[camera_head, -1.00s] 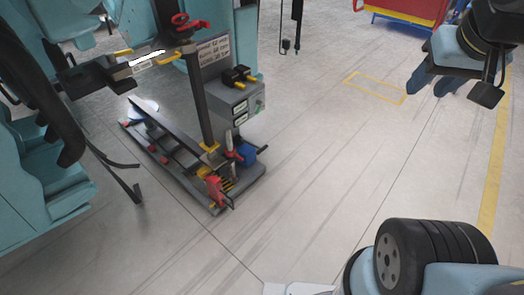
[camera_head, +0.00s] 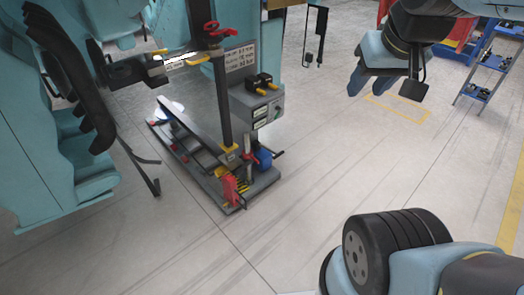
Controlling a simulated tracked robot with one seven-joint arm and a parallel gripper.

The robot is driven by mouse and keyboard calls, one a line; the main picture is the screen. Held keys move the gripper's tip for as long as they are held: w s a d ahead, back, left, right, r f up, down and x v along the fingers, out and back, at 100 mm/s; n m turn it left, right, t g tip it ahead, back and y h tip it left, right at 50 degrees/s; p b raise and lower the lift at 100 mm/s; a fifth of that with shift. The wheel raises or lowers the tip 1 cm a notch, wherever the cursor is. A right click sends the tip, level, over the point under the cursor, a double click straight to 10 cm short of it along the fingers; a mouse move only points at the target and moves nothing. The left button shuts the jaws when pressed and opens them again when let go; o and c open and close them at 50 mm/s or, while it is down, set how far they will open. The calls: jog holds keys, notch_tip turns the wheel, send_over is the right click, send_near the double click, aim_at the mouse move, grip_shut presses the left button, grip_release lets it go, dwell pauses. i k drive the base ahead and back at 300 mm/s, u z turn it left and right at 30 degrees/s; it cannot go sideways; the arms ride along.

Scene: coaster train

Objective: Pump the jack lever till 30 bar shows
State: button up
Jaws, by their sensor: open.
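The jack unit stands on a dark base frame (camera_head: 205,172) left of centre, with an upright post (camera_head: 223,105). A blue part (camera_head: 263,158), probably the pump, sits low at its right side. A short dark bar (camera_head: 277,153) sticks out beside it and may be the jack lever; I cannot tell for sure. A grey box (camera_head: 262,112) with small display windows is on the unit; no pressure reading is legible. My gripper (camera_head: 360,86) is open and empty at upper right, with blue fingers pointing down, well apart from the unit.
A teal coaster car (camera_head: 55,140) with black restraints fills the left. A red handle (camera_head: 219,29) tops the post, and a red part (camera_head: 230,188) stands at the base's near end. A blue shelf rack (camera_head: 487,68) is at far right. The floor between is clear.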

aim_at(277, 155)
jog(key=u, duration=0.1)
jog(key=i, duration=1)
jog(key=z, duration=0.05)
